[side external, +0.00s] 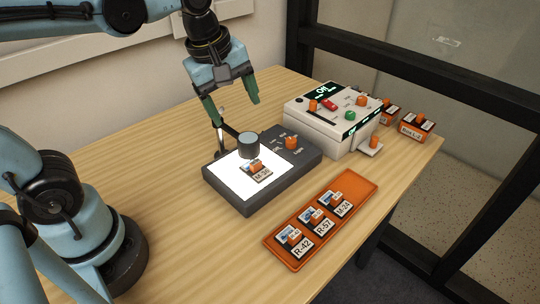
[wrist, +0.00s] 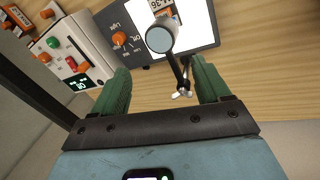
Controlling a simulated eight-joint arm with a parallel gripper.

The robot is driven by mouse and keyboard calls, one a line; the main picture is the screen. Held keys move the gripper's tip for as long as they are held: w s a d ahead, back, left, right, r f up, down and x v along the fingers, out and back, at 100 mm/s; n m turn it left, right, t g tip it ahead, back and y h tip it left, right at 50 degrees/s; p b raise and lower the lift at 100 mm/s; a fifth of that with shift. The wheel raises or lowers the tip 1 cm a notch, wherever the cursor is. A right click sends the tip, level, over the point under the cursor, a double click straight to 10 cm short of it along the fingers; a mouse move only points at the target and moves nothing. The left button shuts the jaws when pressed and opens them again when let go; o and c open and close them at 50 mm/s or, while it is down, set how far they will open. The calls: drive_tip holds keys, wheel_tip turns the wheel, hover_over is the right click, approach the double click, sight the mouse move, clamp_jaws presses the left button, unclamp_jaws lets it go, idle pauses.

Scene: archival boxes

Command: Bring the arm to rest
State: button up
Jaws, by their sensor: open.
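My gripper (side external: 234,112) is open and empty, with its green fingers pointing down above the table behind the lit light box (side external: 217,191). In the wrist view my gripper (wrist: 160,66) has its fingers wide apart, with the stand of a dark round magnifier (wrist: 160,37) showing between them. The magnifier (side external: 248,144) stands over the back of the light box. A labelled slide with an orange grip (side external: 257,170) lies on the bright panel. The fingers appear to touch nothing.
An orange tray (side external: 272,247) at the front holds three labelled slides, R-42, R-57 and M-24. A white device (side external: 318,132) with coloured knobs and an "Off" display stands right of the gripper. Orange labelled boxes (side external: 416,127) stand behind it.

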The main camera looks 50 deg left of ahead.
drive_tip(key=s+f+m+t, duration=0.1)
drive_tip(key=m, duration=0.4)
drive_tip(key=a+f+m+t, duration=0.1)
drive_tip(key=f+m, duration=0.1)
drive_tip(key=m, duration=0.3)
drive_tip(key=s+f+m+t, duration=0.1)
drive_tip(key=m+t, duration=0.1)
drive_tip(key=m, duration=0.3)
drive_tip(key=shift+s+a+f, duration=0.2)
drive_tip(key=shift+s, duration=0.1)
